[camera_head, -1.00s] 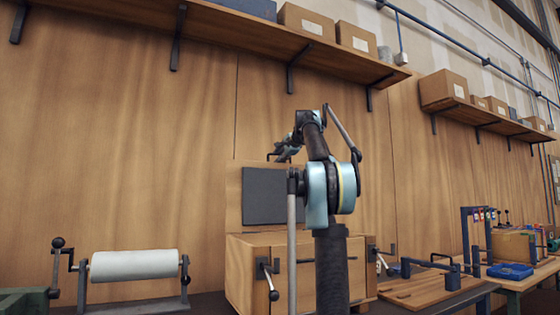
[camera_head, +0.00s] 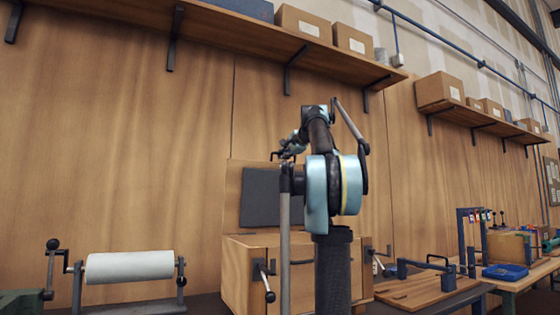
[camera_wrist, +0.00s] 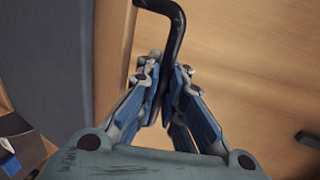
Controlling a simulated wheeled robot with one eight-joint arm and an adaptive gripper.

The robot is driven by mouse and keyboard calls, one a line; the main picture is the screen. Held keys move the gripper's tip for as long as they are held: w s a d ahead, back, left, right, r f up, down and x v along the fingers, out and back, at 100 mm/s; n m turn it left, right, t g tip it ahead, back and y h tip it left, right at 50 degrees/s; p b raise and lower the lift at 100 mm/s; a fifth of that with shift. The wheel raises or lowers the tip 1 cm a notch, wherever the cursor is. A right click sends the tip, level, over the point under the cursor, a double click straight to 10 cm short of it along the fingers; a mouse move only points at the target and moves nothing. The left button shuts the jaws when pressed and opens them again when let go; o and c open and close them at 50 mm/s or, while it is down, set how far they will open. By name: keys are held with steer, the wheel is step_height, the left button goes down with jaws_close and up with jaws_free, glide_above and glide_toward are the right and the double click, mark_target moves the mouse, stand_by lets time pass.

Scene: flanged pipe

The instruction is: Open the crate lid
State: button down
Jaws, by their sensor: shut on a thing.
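The wooden crate (camera_head: 237,275) stands on the bench at the lower middle of the head view. Its lid (camera_head: 231,195), a wooden board with a dark grey panel, stands raised and roughly upright at the back of the crate. My gripper (camera_head: 287,150) is at the lid's top edge, small and partly hidden by my arm. In the wrist view, my gripper (camera_wrist: 160,85) is shut on a bent black handle (camera_wrist: 172,30). My arm hides the lid's right part and much of the crate's front.
A white roll (camera_head: 130,266) on a stand with a crank is at left. A wooden board with clamps (camera_head: 415,290) lies at right, with a blue tray (camera_head: 505,272) beyond. A shelf (camera_head: 230,28) with boxes runs above on the wall.

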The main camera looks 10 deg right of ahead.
steer(key=shift+s+d+f, duration=0.15)
steer(key=shift+s+d, duration=0.05)
steer(key=shift+s, duration=0.4)
steer(key=shift+s+d+f, duration=0.1)
steer(key=shift+s+d, duration=0.1)
steer(key=shift+s, duration=0.45)
steer(key=shift+s+d+f, duration=0.15)
steer(key=shift+s+d, duration=0.05)
steer(key=shift+s, duration=0.4)
steer(key=c, duration=1.7)
jaws_free()
steer(key=shift+s, duration=0.15)
steer(key=v, duration=1.1)
steer(key=shift+s, duration=0.3)
steer(key=shift+d, duration=0.1)
